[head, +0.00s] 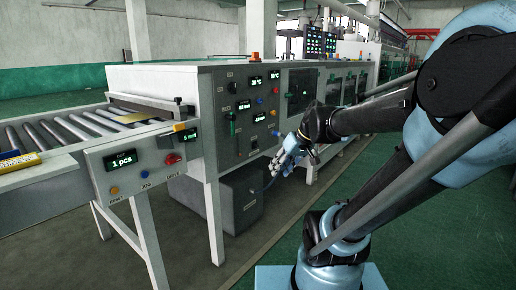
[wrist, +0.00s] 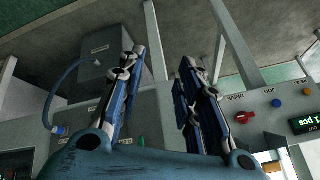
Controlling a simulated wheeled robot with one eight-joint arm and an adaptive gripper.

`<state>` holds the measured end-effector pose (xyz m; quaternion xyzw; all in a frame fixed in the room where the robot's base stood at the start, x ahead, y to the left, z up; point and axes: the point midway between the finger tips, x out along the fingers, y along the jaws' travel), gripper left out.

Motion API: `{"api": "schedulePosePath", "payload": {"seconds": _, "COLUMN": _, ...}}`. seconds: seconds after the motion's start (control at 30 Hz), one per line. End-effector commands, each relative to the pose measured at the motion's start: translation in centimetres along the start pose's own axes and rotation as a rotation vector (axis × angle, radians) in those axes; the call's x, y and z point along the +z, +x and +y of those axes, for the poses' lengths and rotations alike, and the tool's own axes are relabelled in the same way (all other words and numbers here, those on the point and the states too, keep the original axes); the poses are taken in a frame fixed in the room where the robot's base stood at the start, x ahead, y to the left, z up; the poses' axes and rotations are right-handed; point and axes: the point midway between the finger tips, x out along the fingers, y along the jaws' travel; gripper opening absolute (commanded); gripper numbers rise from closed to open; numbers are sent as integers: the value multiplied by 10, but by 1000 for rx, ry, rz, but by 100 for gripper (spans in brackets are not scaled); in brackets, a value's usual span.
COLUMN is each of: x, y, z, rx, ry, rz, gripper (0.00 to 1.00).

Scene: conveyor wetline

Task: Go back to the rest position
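My gripper (head: 283,160) hangs in the air in front of the wet line machine (head: 213,125), at the end of my bent arm. In the wrist view the two fingers of my gripper (wrist: 163,62) stand apart with a gap between them, and nothing is held. The head view shows the gripper small and from the side, near the lower part of the machine's front.
A roller conveyor (head: 80,127) runs into the machine at left. Its control box (head: 135,172) reads "1 pcs" and carries a red switch (head: 172,159). A grey box (head: 238,200) stands under the machine. The green floor (head: 230,268) in front is clear.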

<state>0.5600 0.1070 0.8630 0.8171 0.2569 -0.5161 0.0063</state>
Motion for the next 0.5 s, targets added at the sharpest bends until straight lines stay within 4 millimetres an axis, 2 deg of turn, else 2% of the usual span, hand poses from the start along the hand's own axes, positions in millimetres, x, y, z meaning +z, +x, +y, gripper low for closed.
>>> {"api": "schedulePosePath", "payload": {"seconds": 0.03, "x": 22, "y": 1, "z": 5, "rx": 33, "ry": 28, "rz": -31, "gripper": 32}}
{"api": "schedulePosePath", "payload": {"seconds": 0.1, "x": 51, "y": 1, "z": 14, "rx": 87, "ry": 74, "rz": -77, "gripper": 32}}
{"api": "schedulePosePath", "payload": {"seconds": 0.3, "x": 128, "y": 1, "z": 41, "rx": 248, "ry": 206, "rz": -183, "gripper": 32}}
{"api": "schedulePosePath", "payload": {"seconds": 0.4, "x": 155, "y": -1, "z": 51, "rx": 315, "ry": 259, "rz": -216, "gripper": 32}}
{"api": "schedulePosePath", "payload": {"seconds": 0.5, "x": 173, "y": -2, "z": 59, "rx": 363, "ry": 296, "rz": -236, "gripper": 32}}
